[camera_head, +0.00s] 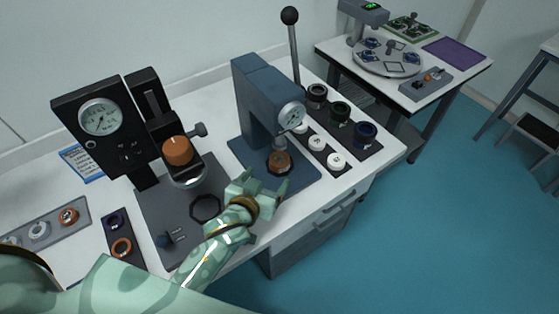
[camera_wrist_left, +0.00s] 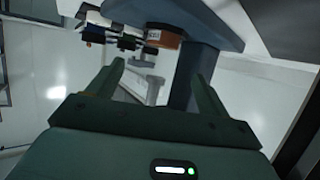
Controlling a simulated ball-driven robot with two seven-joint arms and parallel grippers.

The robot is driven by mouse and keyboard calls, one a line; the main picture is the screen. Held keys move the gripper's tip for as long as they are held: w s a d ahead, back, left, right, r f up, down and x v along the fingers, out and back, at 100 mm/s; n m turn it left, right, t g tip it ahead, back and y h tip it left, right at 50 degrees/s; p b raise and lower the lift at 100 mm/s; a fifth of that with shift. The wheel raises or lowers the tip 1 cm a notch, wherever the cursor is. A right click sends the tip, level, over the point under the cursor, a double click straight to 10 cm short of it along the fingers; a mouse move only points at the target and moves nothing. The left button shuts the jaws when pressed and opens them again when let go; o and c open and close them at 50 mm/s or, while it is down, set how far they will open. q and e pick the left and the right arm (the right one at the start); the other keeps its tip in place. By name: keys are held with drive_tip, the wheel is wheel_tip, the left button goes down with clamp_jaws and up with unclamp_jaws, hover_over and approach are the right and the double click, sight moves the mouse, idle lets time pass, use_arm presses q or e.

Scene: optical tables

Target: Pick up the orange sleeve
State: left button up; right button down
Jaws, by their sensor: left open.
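An orange sleeve (camera_head: 279,162) sits on the base of the blue press (camera_head: 262,105), under its ram. It also shows in the left wrist view as an orange band (camera_wrist_left: 163,39), beyond the fingertips and near the top. My left gripper (camera_head: 262,186) is open and empty, just in front of the sleeve on the near side of the press, apart from it. In the left wrist view the two fingers (camera_wrist_left: 158,82) stand wide with nothing between them. My right gripper is in neither view.
Left of my gripper stands a black gauge stand (camera_head: 140,120) with an orange knob (camera_head: 177,150). An orange ring (camera_head: 121,247) lies in a dark tray at the front left.

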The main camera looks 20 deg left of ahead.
sight(279, 162)
use_arm(q)
drive_tip(key=x, duration=0.5)
drive_tip(key=shift+a+f+b, duration=0.1)
drive_tip(key=shift+f+b, duration=0.05)
drive_tip(key=shift+b, duration=0.25)
drive_tip(key=shift+w, duration=0.15)
drive_tip(key=b+x, duration=0.1)
drive_tip(key=x, duration=0.4)
drive_tip(key=shift+a+f+b, duration=0.15)
drive_tip(key=shift+f+b, duration=0.1)
drive_tip(key=shift+b, duration=0.1)
drive_tip(key=shift+r, duration=0.1)
drive_tip(key=c, duration=1.2)
